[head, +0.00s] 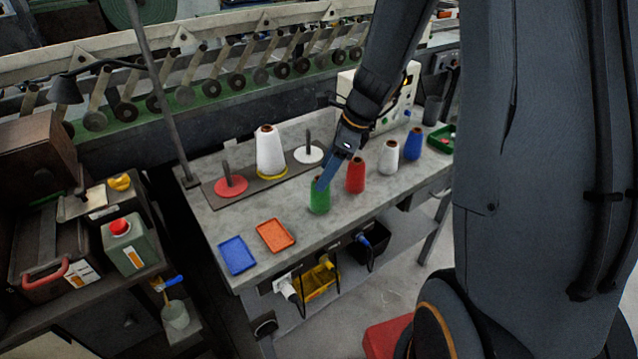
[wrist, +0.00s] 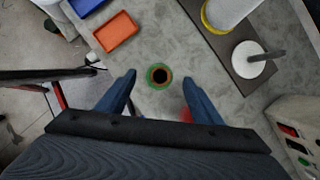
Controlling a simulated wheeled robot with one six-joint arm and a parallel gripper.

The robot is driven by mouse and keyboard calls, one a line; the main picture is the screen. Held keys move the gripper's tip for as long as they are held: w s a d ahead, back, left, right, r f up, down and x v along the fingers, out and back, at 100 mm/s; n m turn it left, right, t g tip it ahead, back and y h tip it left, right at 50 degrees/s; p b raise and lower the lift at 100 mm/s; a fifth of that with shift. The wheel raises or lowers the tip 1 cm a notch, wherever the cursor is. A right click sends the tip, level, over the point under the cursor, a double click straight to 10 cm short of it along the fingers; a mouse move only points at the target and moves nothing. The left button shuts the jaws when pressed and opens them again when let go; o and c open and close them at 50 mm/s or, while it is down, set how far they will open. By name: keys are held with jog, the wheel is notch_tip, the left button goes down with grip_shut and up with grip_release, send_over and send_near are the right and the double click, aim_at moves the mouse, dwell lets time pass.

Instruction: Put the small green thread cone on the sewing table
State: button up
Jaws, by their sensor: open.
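The small green thread cone (head: 319,196) stands upright on the grey sewing table (head: 228,216), near its front edge. In the wrist view the cone (wrist: 159,76) is seen from above, with a dark hole in its top. My gripper (head: 324,184) is at the cone in the head view, coming down from the upper right. In the wrist view my gripper (wrist: 158,78) is open, with one blue finger to each side of the cone and gaps between. Part of the cone's upper side is hidden by a finger in the head view.
A red cone (head: 356,176), a white cone (head: 389,158) and a blue cone (head: 413,144) stand in a row to the right. Orange (head: 276,235) and blue (head: 237,255) trays lie to the left. A large white cone (head: 270,152) stands on a board with pegs behind.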

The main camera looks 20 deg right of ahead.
jog(key=s+a+r+n+h, duration=0.1)
jog(key=s+r+n+h, duration=0.1)
jog(key=s+n, duration=0.6)
jog(key=s+r+n+h, duration=0.2)
jog(key=s+n, duration=0.6)
jog(key=n, duration=0.7)
jog(key=shift+s+a+g, duration=0.25)
jog(key=shift+a+g, duration=0.1)
jog(key=shift+g, duration=0.05)
